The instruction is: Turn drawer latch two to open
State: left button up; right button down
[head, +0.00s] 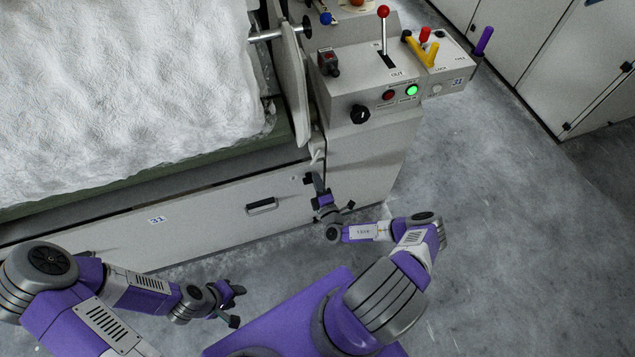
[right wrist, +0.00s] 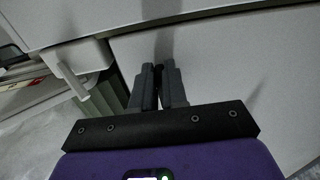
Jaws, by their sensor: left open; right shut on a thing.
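The long pale drawer front (head: 205,212) lies under the machine bed, with a dark recessed handle (head: 262,206) and a label reading 31. My right gripper (head: 314,181) is at the right end of this front. In the right wrist view its fingers (right wrist: 158,78) are shut on a small dark piece (right wrist: 157,72), seemingly the drawer latch; the fingers hide most of it, so its angle and its number cannot be told. My left gripper (head: 238,304) is open and empty above the floor, apart from the drawer front.
A control box (head: 375,95) with a red-knobbed lever, a black knob, red and green lights and a yellow handle stands above and right of my right gripper. White fibre (head: 120,85) fills the bed. Grey floor (head: 500,230) is clear on the right; pale cabinets stand beyond.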

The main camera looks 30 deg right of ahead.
jog(key=shift+a+f, duration=0.1)
dwell(0.3)
jog(key=c, duration=1.2)
grip_release()
jog(key=shift+o, duration=0.2)
jog(key=p+v, duration=0.2)
jog(key=v, duration=0.5)
jog(key=shift+s, duration=0.35)
